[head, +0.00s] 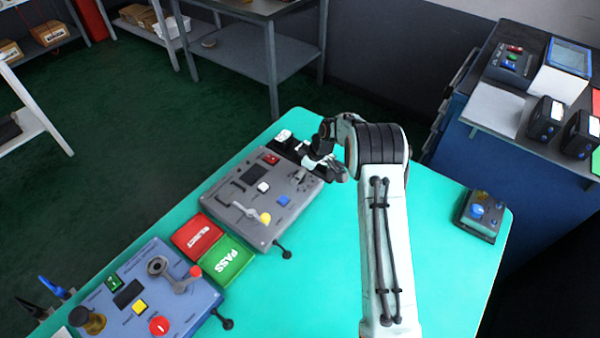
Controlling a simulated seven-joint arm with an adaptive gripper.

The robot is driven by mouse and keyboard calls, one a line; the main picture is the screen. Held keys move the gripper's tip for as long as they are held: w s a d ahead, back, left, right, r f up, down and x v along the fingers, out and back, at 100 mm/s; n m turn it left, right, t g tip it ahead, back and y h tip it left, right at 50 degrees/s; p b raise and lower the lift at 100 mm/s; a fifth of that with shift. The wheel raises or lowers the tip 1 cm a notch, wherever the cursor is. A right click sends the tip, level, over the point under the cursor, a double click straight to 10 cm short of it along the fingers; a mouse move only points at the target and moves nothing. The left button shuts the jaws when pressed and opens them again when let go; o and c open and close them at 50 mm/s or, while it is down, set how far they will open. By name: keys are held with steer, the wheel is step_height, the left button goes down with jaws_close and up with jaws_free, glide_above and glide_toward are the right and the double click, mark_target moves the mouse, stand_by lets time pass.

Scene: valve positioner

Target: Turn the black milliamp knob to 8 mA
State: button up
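I cannot pick out the black milliamp knob for certain. A grey panel box (238,212) on the teal table has a dark display, a white button, a blue button, a pale lever with a yellow end, and a small grey fitting (300,176) near its right end. My gripper (318,166) is at the far right end of this box, above or beside it. It is small and partly merged with dark parts there, so its fingers and any contact are unclear. A black unit with a white face (284,137) stands just beyond the box.
Red (196,236) and green PASS (227,260) pads lie left of the grey box. A blue panel box (190,300) is at front left. A small box with a blue knob (478,210) sits at the table's right edge. The table (320,270) between is mostly clear.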

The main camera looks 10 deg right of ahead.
steer(key=shift+m, duration=0.3)
steer(key=shift+m+t+h, duration=0.4)
steer(key=shift+m, duration=0.9)
steer(key=shift+m+t+h, duration=0.4)
steer(key=shift+m, duration=0.9)
steer(key=o, duration=1.2)
steer(key=shift+c, duration=0.2)
steer(key=shift+r, duration=0.1)
steer(key=v, duration=1.1)
steer(key=shift+s+r, duration=0.25)
steer(key=shift+r, duration=0.05)
